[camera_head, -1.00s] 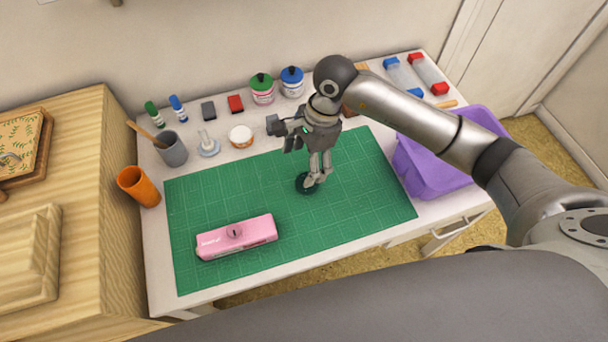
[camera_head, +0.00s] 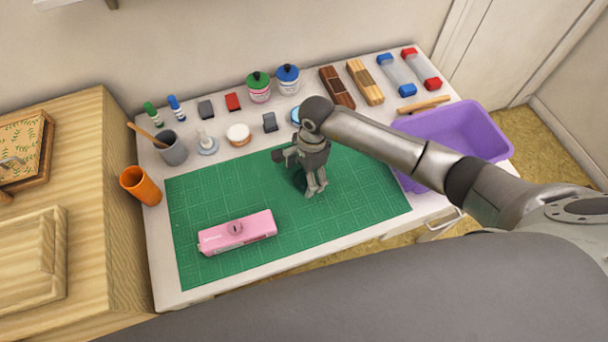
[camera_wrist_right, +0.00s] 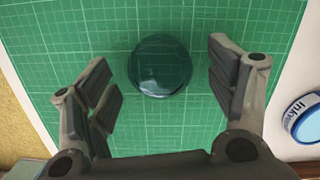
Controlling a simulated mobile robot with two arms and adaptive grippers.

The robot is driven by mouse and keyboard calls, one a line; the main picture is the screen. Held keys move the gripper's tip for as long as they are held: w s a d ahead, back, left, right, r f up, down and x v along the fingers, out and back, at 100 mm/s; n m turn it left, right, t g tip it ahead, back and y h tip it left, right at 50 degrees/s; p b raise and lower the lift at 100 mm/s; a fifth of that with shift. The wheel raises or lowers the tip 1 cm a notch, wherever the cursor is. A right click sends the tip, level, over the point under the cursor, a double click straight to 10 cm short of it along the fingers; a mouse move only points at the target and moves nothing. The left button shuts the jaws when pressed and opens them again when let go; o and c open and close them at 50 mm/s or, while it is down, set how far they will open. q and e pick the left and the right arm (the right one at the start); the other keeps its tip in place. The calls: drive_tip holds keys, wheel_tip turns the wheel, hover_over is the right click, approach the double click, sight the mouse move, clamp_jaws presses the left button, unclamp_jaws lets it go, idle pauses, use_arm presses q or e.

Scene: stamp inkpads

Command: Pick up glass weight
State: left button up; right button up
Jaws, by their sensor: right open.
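The glass weight (camera_wrist_right: 160,66) is a round, dark green, see-through disc lying on the green cutting mat (camera_wrist_right: 60,30) in the right wrist view. In the head view it shows as a dark patch (camera_head: 298,182), partly hidden behind my right gripper (camera_head: 315,190). In the wrist view my right gripper (camera_wrist_right: 160,72) is open, with one finger on each side of the disc and visible gaps between. The fingers are empty. I cannot tell their exact height above the mat. My left gripper is not in view.
A pink case (camera_head: 237,233) lies on the mat's front left. An orange cup (camera_head: 141,186) and grey cup (camera_head: 170,149) stand left. Jars, inkpads and wooden blocks line the back. A purple bin (camera_head: 470,120) is at right. A blue-rimmed round container (camera_wrist_right: 300,120) is beside the mat.

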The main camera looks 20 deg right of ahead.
drive_tip(key=shift+f, duration=0.35)
drive_tip(key=shift+c, duration=0.4)
drive_tip(key=c, duration=1.1)
drive_tip(key=shift+r, duration=0.1)
drive_tip(key=shift+c, duration=0.2)
